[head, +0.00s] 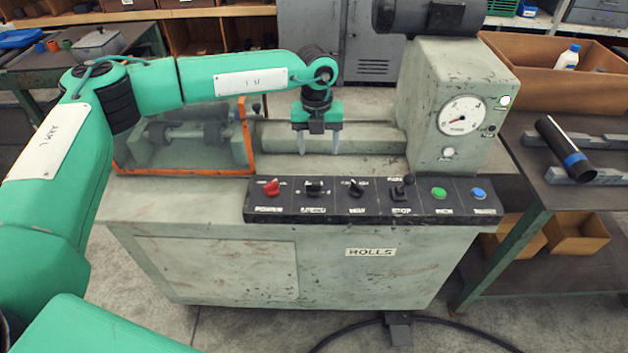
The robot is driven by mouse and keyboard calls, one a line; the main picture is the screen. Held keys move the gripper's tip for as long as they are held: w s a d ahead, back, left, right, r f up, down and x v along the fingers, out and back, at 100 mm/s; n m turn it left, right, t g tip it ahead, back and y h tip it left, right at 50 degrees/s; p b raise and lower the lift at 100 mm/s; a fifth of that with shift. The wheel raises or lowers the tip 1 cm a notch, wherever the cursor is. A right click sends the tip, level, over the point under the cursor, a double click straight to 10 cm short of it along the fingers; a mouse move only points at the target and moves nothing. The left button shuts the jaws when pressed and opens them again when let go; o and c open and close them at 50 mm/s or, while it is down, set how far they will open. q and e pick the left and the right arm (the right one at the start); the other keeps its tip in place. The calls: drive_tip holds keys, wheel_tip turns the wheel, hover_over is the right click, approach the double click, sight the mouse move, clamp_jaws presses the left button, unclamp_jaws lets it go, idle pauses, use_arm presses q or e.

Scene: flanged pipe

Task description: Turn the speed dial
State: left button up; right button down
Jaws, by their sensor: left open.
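The speed dial (314,188) is a black knob on the dark sloping control panel (375,212), above a label reading SPEED. My left gripper (318,152) points downward behind the panel and above the knob in the picture. Its two pale fingers are apart, with nothing visible between them, and it is not touching the dial. My left arm comes in from the left and arches over the machine. My right gripper is not in view.
Beside the dial are a red knob (271,187), another black knob (355,188), a black lever (399,190), a green button (439,194) and a blue button (479,193). An orange-framed guard (247,140) stands left of the gripper. A gauge housing (458,115) rises at right.

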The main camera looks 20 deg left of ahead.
use_arm(q)
drive_tip(key=a, duration=0.1)
drive_tip(key=p, duration=0.1)
hover_over(314, 184)
wheel_tip(314, 184, down, 4)
drive_tip(key=shift+y, duration=0.3)
wheel_tip(314, 184, down, 8)
drive_tip(key=shift+r+p, duration=0.1)
drive_tip(key=shift+p, duration=0.75)
drive_tip(key=shift+f, duration=0.75)
drive_tip(key=c, duration=1)
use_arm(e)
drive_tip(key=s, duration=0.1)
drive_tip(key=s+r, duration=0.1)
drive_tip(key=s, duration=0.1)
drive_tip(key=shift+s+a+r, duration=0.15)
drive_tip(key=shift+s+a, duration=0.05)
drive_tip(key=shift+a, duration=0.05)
